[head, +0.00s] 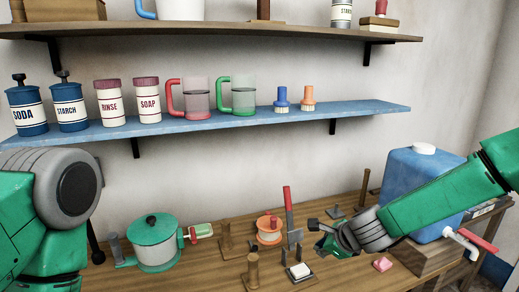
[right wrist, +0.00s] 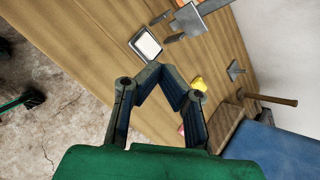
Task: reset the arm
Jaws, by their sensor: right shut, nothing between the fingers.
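My right arm (head: 440,200) comes in from the right in the head view, across the front of the blue tank. My right gripper (head: 322,241) is above the wooden bench, behind and right of the white soap block. In the right wrist view its two dark fingers (right wrist: 157,70) are bent inward and meet at the tips, with nothing between them. My left arm (head: 60,210) shows only as a green link and grey joint at the left edge of the head view. I cannot make out its gripper.
The bench holds a green lidded pot (head: 155,255), a red-handled tool (head: 289,208), a white soap block (head: 299,271) on a dark dish, a pink block (head: 383,264) and a blue tank (head: 400,172). A blue shelf (head: 220,123) with canisters and mugs runs above.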

